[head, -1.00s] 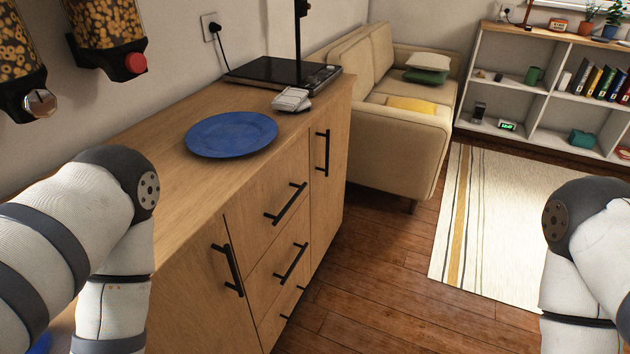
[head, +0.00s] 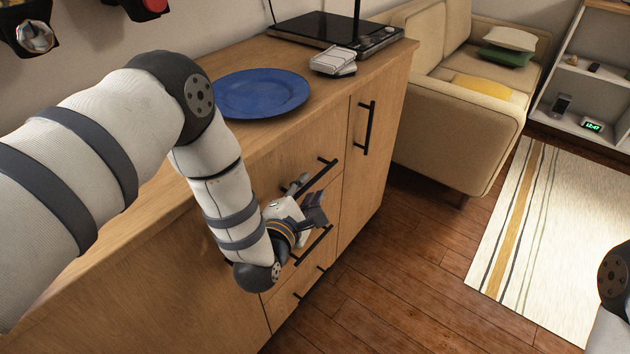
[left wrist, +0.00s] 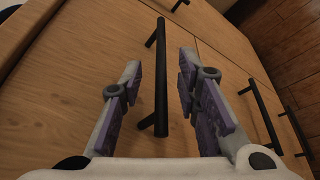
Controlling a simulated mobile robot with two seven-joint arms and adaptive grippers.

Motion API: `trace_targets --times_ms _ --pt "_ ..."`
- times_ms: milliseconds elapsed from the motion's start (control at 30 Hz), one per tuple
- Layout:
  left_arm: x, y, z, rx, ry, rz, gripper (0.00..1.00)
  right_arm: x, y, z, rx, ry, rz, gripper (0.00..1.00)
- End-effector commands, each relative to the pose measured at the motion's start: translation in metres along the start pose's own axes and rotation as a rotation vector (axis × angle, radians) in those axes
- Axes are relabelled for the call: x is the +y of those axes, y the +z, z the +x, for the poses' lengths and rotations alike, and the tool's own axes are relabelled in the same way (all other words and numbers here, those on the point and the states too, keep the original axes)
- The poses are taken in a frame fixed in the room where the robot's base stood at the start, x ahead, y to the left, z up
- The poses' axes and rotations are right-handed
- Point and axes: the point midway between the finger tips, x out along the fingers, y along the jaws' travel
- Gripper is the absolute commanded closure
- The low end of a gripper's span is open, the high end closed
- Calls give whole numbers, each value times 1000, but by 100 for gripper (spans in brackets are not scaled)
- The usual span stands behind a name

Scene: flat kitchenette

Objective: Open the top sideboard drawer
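The wooden sideboard (head: 370,185) has a top drawer (head: 285,160) with a black bar handle (head: 327,168). My left gripper (head: 308,198) is in front of the drawers, close to this handle. In the left wrist view the gripper (left wrist: 160,75) is open, one finger on each side of the top drawer handle (left wrist: 161,60). The handle lies lengthwise between the fingers, with gaps on both sides. I cannot tell how deep it sits between them. The drawer looks closed. In the head view my left forearm and gripper hide part of the drawer front. My right gripper is out of view.
A lower drawer handle (head: 313,245) is just below the gripper. A cabinet door handle (head: 366,128) is to the right. A blue plate (head: 262,93) and a black hob-like appliance (head: 335,33) stand on the top. The wooden floor (head: 400,280) before the sideboard is clear.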

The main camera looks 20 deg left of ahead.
Motion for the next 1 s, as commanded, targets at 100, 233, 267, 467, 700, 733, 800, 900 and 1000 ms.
trace_targets --times_ms 100,233,267,467,700,733,800,900,1000 --pt "-3 -1 25 -1 -1 3 70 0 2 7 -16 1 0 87" --pt "-2 -2 42 2 -2 3 70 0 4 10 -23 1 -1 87" --pt "-2 -2 44 2 -3 3 70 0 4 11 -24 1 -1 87" --pt "-1 -1 47 2 -2 3 70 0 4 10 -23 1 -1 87" --pt "-1 -1 47 2 -3 3 100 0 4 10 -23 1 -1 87" --pt "-1 -1 47 2 -2 3 100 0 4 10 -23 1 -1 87" --pt "-1 -1 47 2 -2 3 100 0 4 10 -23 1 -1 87" --pt "-1 -1 47 2 -2 3 100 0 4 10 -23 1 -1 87" --pt "-1 -1 47 2 -2 3 100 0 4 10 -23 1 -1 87"
